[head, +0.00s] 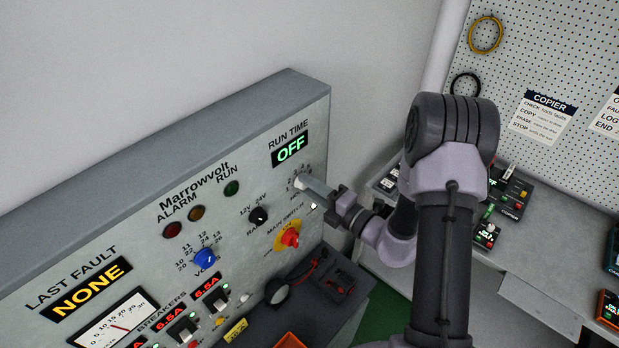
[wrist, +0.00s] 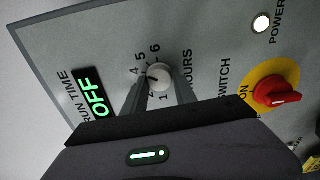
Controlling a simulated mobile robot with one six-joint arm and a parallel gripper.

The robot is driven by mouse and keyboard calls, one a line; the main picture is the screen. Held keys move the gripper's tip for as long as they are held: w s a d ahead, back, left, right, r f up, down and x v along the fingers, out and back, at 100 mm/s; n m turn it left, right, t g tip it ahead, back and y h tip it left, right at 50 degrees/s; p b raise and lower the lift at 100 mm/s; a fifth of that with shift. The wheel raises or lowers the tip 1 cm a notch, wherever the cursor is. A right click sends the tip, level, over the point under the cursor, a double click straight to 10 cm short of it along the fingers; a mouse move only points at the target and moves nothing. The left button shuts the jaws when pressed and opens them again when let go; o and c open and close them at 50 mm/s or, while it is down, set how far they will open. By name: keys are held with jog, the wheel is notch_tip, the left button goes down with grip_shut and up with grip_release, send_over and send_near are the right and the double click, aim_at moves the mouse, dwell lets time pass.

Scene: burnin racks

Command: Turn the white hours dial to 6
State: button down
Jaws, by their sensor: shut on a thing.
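The white hours dial (wrist: 159,76) is on the grey panel (wrist: 205,50), beside the green OFF run-time display (wrist: 92,97). My gripper (wrist: 160,92) is shut on the dial, one finger on each side. In the head view my gripper (head: 318,192) reaches the dial (head: 300,183) from the right.
The red main switch (wrist: 277,93) on its yellow plate sits close to my gripper. A black range knob (head: 259,215) and a blue volts knob (head: 205,258) are further left. A shelf with small devices (head: 510,195) stands behind my arm.

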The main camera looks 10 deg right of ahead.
jog(key=m+p, duration=0.7)
jog(key=m, duration=0.4)
jog(key=shift+r+p, duration=0.1)
jog(key=shift+p, duration=0.3)
jog(key=shift+m, duration=0.4)
jog(key=c, duration=1)
grip_release()
jog(key=b+v, duration=0.3)
jog(key=v, duration=1.4)
jog(key=shift+s, duration=0.2)
jog(key=shift+d, duration=0.15)
